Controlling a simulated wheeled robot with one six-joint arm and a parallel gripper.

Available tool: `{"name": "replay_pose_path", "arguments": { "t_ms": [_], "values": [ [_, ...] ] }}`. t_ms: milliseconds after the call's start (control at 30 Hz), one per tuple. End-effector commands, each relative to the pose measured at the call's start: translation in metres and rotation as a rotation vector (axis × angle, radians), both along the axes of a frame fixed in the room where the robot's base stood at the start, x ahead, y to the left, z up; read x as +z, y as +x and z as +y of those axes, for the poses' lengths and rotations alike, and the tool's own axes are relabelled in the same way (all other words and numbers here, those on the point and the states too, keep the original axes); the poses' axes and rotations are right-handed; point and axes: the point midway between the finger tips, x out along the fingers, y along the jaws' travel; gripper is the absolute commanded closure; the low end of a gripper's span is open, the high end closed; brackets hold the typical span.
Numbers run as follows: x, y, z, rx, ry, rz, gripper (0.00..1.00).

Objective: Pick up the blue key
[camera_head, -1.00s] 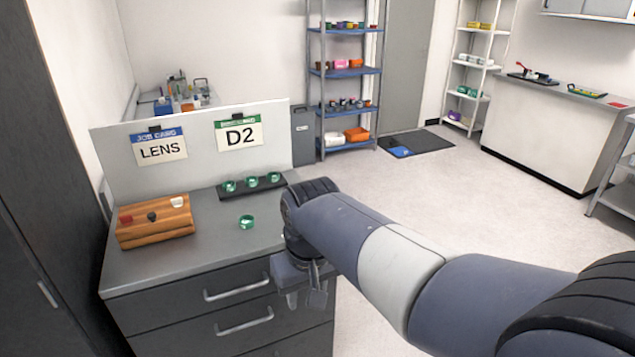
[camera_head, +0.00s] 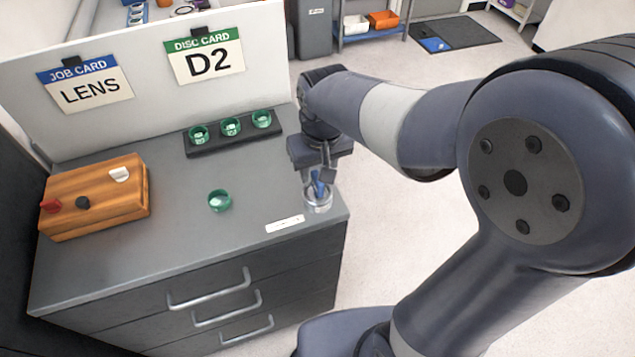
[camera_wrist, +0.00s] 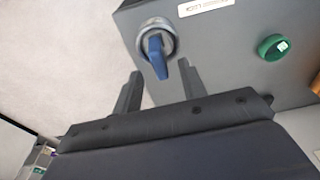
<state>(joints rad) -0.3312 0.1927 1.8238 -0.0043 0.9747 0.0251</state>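The blue key (camera_head: 317,184) stands up from a round, clear or grey holder (camera_head: 319,203) at the right front corner of the bench top. My gripper (camera_head: 322,176) is right over it, pointing down, and partly hides it. In the wrist view, the blue key (camera_wrist: 156,56) lies between the tips of my open gripper (camera_wrist: 160,70). A gap shows on each side, and the fingers do not appear to grip it. The holder's rim (camera_wrist: 143,40) surrounds the key's base. How deep the key sits is hidden.
A small white label (camera_head: 285,224) lies left of the holder. A green ring (camera_head: 220,201), a black rack (camera_head: 238,140) with green rings and a wooden block (camera_head: 95,205) with coloured knobs share the bench. An upright panel (camera_head: 130,38) bears cards reading LENS and D2. The bench's right edge is close.

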Motion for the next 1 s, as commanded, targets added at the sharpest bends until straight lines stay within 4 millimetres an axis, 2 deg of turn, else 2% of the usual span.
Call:
{"name": "replay_pose_path", "arguments": {
  "t_ms": [200,300,567,1000],
  "values": [
    [-0.033,0.003,0.0,0.0,-0.002,0.005,0.6],
    [-0.04,0.005,0.0,0.0,-0.001,0.003,0.6],
    [-0.042,0.005,0.0,0.0,0.0,0.0,0.6],
    [-0.042,0.005,0.0,0.0,0.0,0.0,0.96]
  ]
}}
